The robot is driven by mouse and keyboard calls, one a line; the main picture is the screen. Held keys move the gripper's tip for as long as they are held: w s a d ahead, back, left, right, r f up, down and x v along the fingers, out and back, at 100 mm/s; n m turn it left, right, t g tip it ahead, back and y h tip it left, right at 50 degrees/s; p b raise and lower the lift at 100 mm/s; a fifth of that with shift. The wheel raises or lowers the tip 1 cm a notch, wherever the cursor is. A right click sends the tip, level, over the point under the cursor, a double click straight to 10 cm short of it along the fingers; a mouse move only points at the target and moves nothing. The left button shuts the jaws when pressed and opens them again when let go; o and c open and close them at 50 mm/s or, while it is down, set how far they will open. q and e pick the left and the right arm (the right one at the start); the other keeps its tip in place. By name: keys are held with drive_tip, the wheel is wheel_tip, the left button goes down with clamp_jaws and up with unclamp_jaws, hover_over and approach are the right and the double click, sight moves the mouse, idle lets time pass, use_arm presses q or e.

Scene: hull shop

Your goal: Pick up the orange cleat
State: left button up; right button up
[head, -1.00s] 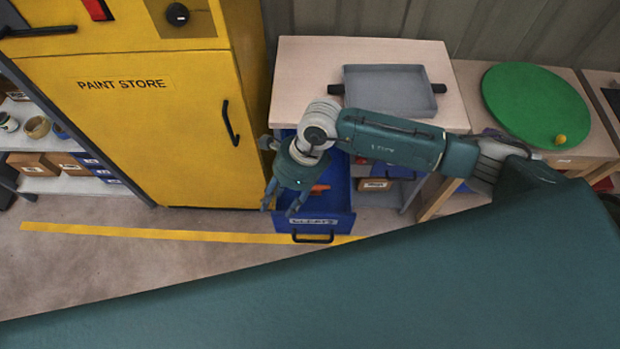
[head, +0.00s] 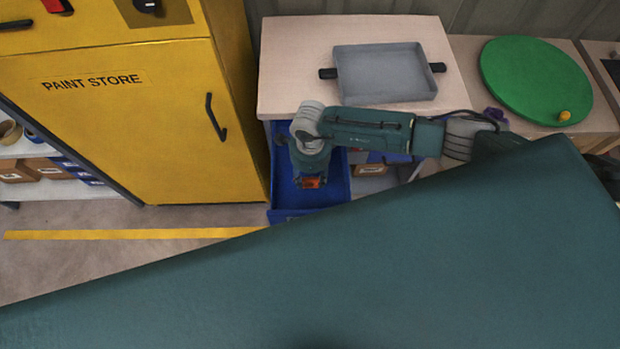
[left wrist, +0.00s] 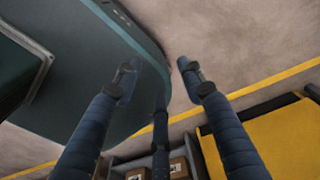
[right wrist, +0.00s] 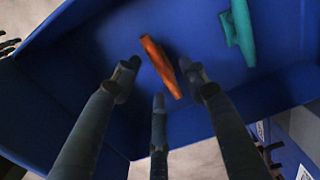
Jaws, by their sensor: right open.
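The orange cleat (head: 313,182) lies in the open blue drawer (head: 340,178), right below my right gripper (head: 308,172), which hides part of it in the head view. In the right wrist view the orange cleat (right wrist: 160,66) is on the drawer floor (right wrist: 85,60), between and ahead of the spread fingertips of my right gripper (right wrist: 157,70). That gripper is open and empty; I cannot tell whether a finger touches the cleat. A teal cleat (right wrist: 240,32) lies to the right. My left gripper (left wrist: 156,68) is open and empty above the floor, outside the head view.
The drawer sits below a wooden bench (head: 295,60) carrying a grey tray (head: 385,72). A yellow paint store cabinet (head: 120,125) stands left of it. A green round disc (head: 535,80) lies on the right table. My own teal body covers the lower head view.

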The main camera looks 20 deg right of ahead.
drive_tip(key=shift+f, duration=1.05)
clamp_jaws()
use_arm(q)
drive_tip(key=shift+w+r, duration=0.15)
drive_tip(key=shift+w, duration=0.15)
